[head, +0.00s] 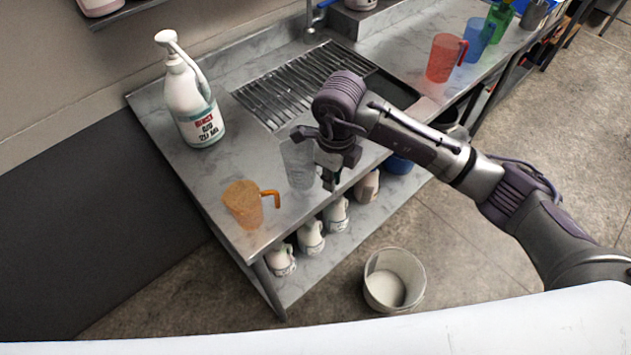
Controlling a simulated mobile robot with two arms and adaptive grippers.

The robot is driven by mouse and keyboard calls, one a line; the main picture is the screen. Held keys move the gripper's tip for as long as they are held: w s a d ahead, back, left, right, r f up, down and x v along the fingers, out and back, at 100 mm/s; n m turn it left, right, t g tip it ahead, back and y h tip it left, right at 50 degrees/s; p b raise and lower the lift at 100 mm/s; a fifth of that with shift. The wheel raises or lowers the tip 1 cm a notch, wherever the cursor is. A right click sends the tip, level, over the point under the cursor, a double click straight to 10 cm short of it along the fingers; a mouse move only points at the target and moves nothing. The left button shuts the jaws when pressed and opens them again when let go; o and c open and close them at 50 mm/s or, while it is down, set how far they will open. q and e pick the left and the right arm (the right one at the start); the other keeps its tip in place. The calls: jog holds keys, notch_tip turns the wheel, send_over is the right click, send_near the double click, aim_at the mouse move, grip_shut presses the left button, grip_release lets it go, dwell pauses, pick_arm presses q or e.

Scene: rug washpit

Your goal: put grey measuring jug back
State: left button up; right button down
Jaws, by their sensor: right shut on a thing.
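The grey measuring jug (297,164) is translucent and upright over the front part of the metal counter (222,167), left of my right gripper (328,178). My right gripper points down and is shut on the jug at its right side, where the handle is mostly hidden by the fingers. I cannot tell whether the jug's base touches the counter. My left gripper is not in view.
An orange jug (243,204) stands at the counter's near left corner, and a large white pump bottle (190,100) behind it. A slatted drain rack (302,84) lies behind the gripper. Red (442,58) and blue (476,40) jugs stand far right. A bucket (393,281) is on the floor.

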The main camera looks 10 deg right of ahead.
jog(key=a+f, duration=0.1)
jog(key=w+a, duration=0.1)
jog(key=shift+a+f+p, duration=0.35)
jog(key=shift+a+f, duration=0.05)
notch_tip(320, 180, down, 3)
jog(key=shift+f+p, duration=0.1)
jog(key=shift+p, duration=0.8)
jog(key=shift+f, duration=0.3)
jog(key=shift+w+f, duration=0.1)
jog(key=shift+f, duration=0.15)
jog(key=c, duration=1.2)
grip_release()
